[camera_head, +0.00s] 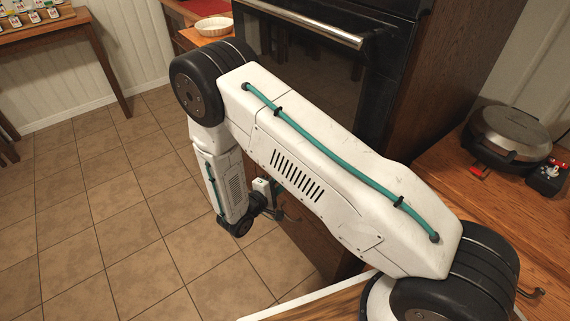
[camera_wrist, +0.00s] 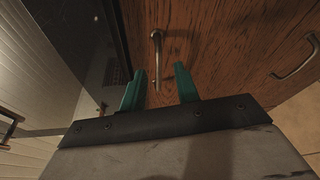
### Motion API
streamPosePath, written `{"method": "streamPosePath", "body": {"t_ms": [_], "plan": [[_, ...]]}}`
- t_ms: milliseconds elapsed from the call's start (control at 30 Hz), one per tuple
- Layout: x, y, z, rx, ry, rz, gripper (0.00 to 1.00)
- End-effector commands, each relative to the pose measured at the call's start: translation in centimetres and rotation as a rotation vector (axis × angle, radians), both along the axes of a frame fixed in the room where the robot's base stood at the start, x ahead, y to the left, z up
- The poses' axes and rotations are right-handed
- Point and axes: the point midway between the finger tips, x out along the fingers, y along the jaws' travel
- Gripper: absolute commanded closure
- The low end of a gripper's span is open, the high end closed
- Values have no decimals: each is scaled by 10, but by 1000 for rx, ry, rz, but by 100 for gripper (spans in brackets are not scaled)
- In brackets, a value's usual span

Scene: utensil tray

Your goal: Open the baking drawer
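A wooden drawer front (camera_wrist: 215,40) fills the middle of the wrist view, beside the dark oven glass. It bears a metal bar handle (camera_wrist: 157,60). My gripper (camera_wrist: 160,70) is open, with one teal finger on each side of the handle's lower part in the picture. I cannot tell whether the fingers reach around the handle or stop short of it. No contact shows. In the head view my gripper (camera_head: 272,200) is low in front of the wooden front (camera_head: 315,235) below the oven, partly hidden by my arm. No gap shows at the drawer; it looks shut.
A second metal handle (camera_wrist: 298,60) is on the wood at the right of the wrist view. The oven (camera_head: 320,65) with its bar handle (camera_head: 300,22) stands above. A waffle maker (camera_head: 508,135) sits on the right counter. The tiled floor (camera_head: 110,220) at left is clear.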

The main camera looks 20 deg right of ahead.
Motion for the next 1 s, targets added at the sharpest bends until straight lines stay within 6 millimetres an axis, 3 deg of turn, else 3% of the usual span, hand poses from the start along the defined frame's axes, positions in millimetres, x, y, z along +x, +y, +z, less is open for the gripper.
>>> {"method": "streamPosePath", "body": {"t_ms": [100, 267, 700, 1000], "plan": [[20, 15, -3, 77, -142, 82, 69], [30, 17, -1, 135, -230, 103, 69], [70, -31, -6, 140, -238, 99, 69], [78, -40, -8, 139, -236, 101, 69]]}}
